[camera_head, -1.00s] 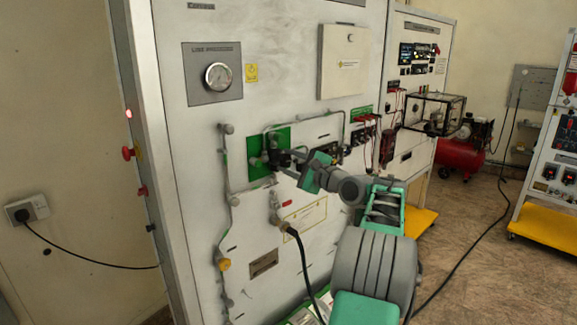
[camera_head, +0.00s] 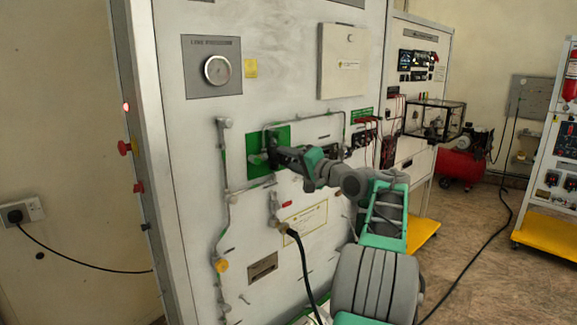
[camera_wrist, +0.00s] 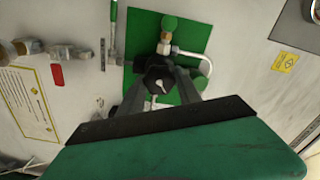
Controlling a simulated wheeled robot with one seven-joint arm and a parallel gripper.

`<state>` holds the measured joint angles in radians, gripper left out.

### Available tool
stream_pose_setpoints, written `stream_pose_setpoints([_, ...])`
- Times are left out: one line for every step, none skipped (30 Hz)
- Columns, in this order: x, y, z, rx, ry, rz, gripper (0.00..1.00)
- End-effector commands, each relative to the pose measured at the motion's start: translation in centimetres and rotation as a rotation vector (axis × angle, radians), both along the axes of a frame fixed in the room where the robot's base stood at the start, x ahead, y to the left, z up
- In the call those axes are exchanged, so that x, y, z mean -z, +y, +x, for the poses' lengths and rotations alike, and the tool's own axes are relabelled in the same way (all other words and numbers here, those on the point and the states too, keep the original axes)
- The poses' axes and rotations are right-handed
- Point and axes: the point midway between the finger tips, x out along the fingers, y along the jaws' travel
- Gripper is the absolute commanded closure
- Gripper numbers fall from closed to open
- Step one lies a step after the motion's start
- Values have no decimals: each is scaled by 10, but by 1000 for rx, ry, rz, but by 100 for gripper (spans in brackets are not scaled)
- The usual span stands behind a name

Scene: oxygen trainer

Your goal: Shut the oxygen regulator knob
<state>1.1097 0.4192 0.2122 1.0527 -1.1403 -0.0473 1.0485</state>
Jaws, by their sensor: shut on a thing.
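The oxygen regulator knob (camera_wrist: 158,84) is black with a pale pointer mark. It sits in front of a green plate (camera_wrist: 143,40) on the white panel, with a brass fitting and pipe beside it. My gripper (camera_wrist: 159,82) is shut on the knob, one finger on either side of it in the wrist view. In the head view my gripper (camera_head: 272,155) reaches the green plate (camera_head: 256,165) from the right, and its fingers hide most of the knob there.
A pressure gauge (camera_head: 217,69) is above the green plate. A pipe with fittings (camera_head: 229,170) runs down its left side. A black hose (camera_head: 303,262) hangs from a fitting below. Test leads (camera_head: 388,135) and a clear box (camera_head: 434,118) are to the right.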

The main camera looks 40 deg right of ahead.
Motion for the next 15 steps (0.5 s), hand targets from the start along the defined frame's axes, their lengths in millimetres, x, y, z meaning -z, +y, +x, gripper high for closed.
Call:
stream_pose_setpoints([3,0,0,0,-1,-42,100])
stream_pose_setpoints([3,0,0,0,-3,-71,100])
stream_pose_setpoints([3,0,0,0,-4,-108,100])
stream_pose_setpoints([3,0,0,0,-5,-136,100])
stream_pose_setpoints([3,0,0,0,-6,-165,100])
stream_pose_setpoints([3,0,0,0,-7,-204,100])
stream_pose_setpoints([3,0,0,0,-7,-233,100])
stream_pose_setpoints([3,1,0,0,-7,-260,100])
stream_pose_setpoints([3,1,0,0,-8,-298,100])
stream_pose_setpoints([3,1,0,0,-9,-327,100])
stream_pose_setpoints([2,1,0,0,-10,-356,100])
stream_pose_setpoints([2,1,0,0,-12,-394,100])
stream_pose_setpoints([2,1,0,0,-13,-422,100])
stream_pose_setpoints([2,1,0,0,-14,-450,100])
stream_pose_setpoints([2,1,0,0,-15,-487,100])
